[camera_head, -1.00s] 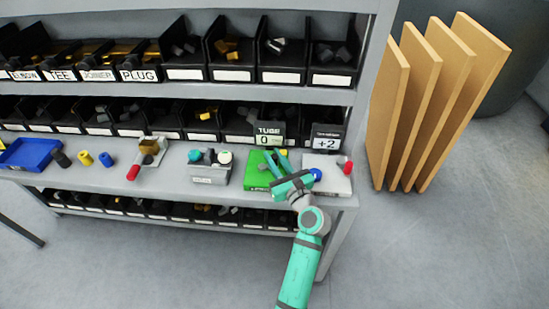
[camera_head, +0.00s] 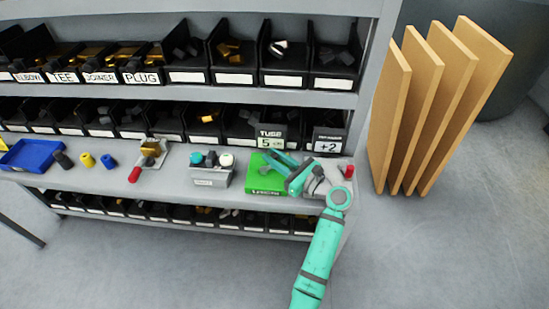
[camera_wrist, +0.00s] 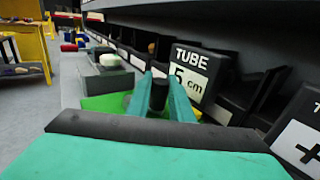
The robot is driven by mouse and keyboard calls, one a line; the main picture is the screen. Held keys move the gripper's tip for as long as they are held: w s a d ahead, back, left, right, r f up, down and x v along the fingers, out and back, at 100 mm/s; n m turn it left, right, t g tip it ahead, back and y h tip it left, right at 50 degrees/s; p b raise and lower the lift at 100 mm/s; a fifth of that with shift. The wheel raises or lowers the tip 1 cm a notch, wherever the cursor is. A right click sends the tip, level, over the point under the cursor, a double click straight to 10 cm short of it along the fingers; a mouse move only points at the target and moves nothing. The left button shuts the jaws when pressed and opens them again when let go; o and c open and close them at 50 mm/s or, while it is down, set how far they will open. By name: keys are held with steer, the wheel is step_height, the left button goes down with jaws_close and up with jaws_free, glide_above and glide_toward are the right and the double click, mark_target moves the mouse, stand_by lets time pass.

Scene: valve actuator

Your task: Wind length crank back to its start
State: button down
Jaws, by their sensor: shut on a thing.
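The length crank's dark upright knob (camera_wrist: 158,95) stands between my fingers in the wrist view. My gripper (camera_wrist: 160,88) is shut on it; in the head view my gripper (camera_head: 271,159) reaches over the green unit (camera_head: 263,181) from the right. The rest of the crank is hidden by my fingers. The black display sign (camera_head: 270,137) behind it reads TUBE 5; in the wrist view the sign (camera_wrist: 199,76) reads TUBE 5 cm.
A grey unit with a red handle (camera_head: 348,171) stands to the right, below a +2 sign (camera_head: 328,141). Bins line the shelf behind. Upright boards (camera_head: 450,105) stand at the right.

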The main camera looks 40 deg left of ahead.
steer(key=c, duration=1.6)
jaws_free()
steer(key=d, duration=0.7)
steer(key=s+d, duration=0.1)
steer(key=d, duration=0.2)
steer(key=shift+d, duration=0.4)
